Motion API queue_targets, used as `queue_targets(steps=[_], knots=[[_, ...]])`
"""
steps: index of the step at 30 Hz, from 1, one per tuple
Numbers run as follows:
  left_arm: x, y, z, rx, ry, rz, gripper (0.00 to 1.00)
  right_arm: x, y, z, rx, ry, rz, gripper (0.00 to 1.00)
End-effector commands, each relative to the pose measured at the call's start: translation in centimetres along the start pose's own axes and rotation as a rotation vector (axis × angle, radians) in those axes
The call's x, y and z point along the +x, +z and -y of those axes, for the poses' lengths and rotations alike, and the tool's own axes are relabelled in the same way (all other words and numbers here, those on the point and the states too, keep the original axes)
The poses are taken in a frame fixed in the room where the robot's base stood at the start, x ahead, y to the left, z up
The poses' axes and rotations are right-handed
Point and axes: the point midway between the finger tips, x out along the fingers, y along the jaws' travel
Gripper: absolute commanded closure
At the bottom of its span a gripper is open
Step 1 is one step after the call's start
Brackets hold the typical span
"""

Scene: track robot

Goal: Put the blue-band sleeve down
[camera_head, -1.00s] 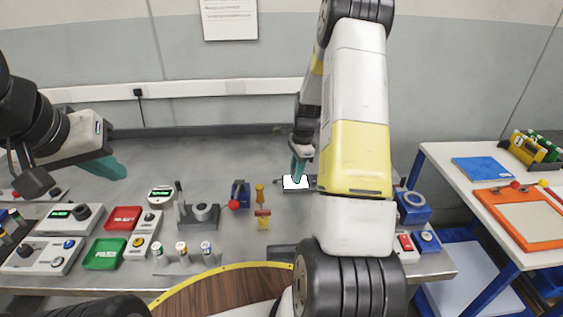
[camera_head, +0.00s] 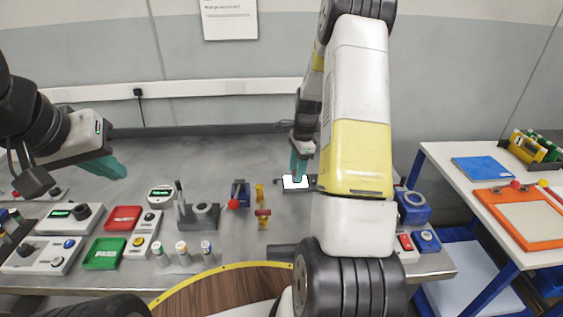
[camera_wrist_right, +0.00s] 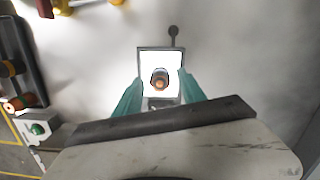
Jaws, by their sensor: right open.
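My right gripper (camera_wrist_right: 161,98) is open, its teal fingers on either side of a small upright cylinder (camera_wrist_right: 160,79) with a copper-orange end. The cylinder is apart from both fingers and stands over a bright white plate (camera_wrist_right: 146,60); its band colour cannot be made out. In the head view my right gripper (camera_head: 298,165) is just above the white plate (camera_head: 295,182), and the cylinder is hidden there. Several small capped sleeves (camera_head: 181,248) stand in a rack at the front of the bench. My left gripper (camera_head: 105,167) hangs over the bench's left side; its jaw gap is unclear.
A grey fixture (camera_head: 204,213), a blue device with a red knob (camera_head: 239,194) and a yellow stand (camera_head: 263,222) are left of the plate. Red (camera_head: 123,219) and green (camera_head: 104,253) trays lie further left. My right arm hides the bench behind it. The back middle is clear.

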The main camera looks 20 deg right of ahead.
Motion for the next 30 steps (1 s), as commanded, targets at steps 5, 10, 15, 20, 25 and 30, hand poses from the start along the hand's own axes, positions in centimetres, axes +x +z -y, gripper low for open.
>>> queue_targets(steps=[5,10,15,20,25,30], knots=[[0.0,0.0,0.0,0.0,0.0,0.0,1.0,-4.0,0.0,0.1,-0.001,-0.006,-0.002,0.52],[0.0,0.0,0.0,0.0,0.0,0.0,1.0,-7.5,0.0,0.1,0.0,-0.005,-0.002,0.52],[0.0,0.0,0.0,0.0,0.0,0.0,1.0,-9.8,0.0,0.1,-0.001,-0.003,0.0,0.52],[0.0,0.0,0.0,0.0,0.0,0.0,1.0,-11.4,0.5,-0.2,-0.029,-0.013,0.0,0.52],[0.0,0.0,0.0,0.0,0.0,0.0,1.0,-15.9,3.5,-2.3,-0.228,-0.084,-0.008,0.52],[0.0,0.0,0.0,0.0,0.0,0.0,1.0,-21.4,7.8,-6.8,-0.556,-0.191,-0.043,0.52]])
